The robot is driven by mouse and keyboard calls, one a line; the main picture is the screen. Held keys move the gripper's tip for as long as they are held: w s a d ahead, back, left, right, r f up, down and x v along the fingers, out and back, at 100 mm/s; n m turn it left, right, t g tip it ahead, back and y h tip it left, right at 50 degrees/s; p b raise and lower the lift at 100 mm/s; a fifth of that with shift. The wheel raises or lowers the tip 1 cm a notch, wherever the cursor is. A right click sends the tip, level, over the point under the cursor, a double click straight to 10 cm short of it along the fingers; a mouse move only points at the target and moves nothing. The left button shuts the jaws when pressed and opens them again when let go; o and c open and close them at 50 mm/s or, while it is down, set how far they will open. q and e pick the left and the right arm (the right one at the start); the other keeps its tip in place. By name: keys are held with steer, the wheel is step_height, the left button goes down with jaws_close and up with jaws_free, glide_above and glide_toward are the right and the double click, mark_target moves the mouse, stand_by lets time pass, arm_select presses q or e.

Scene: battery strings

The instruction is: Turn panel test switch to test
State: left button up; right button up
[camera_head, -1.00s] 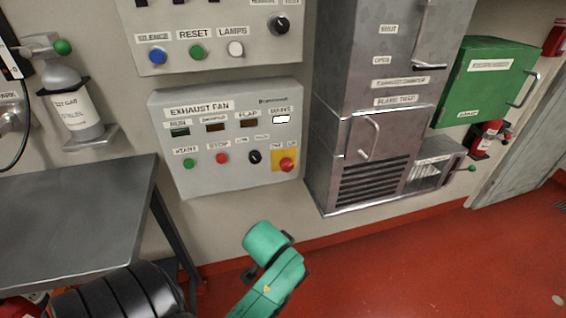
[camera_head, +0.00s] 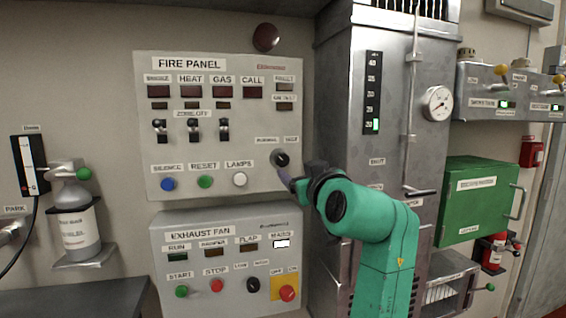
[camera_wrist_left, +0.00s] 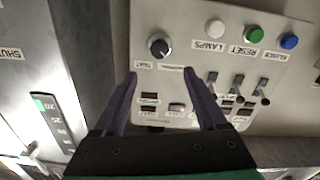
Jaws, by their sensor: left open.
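The panel test switch (camera_head: 280,158) is a round black knob at the right side of the grey fire panel (camera_head: 235,187). Two small labels sit above it. In the left wrist view the panel is upside down, and the knob (camera_wrist_left: 159,46) has a label reading TEST on one side. Its pale mark seems to point to the other label, away from TEST. My left gripper (camera_head: 284,179) is just below and in front of the knob in the head view. In the left wrist view its two purple fingers (camera_wrist_left: 161,74) are apart and empty, with the knob beyond their tips. My right gripper is not seen.
Three toggle switches (camera_head: 194,130) and the silence, reset and lamps buttons (camera_head: 205,181) are left of the knob. The exhaust fan panel (camera_head: 225,300) is below. A tall grey metal cabinet (camera_head: 343,100) stands close on the right.

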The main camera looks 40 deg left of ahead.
mark_target(283, 161)
arm_select(q)
steer(key=p+x, duration=0.3)
steer(key=x, duration=0.9)
steer(key=shift+a+p, duration=0.2)
steer(key=shift+p, duration=0.15)
steer(key=shift+w+a+f, duration=0.2)
steer(key=shift+w+a, duration=0.1)
steer(key=shift+d, duration=0.1)
steer(key=shift+c, duration=0.3)
jaws_close()
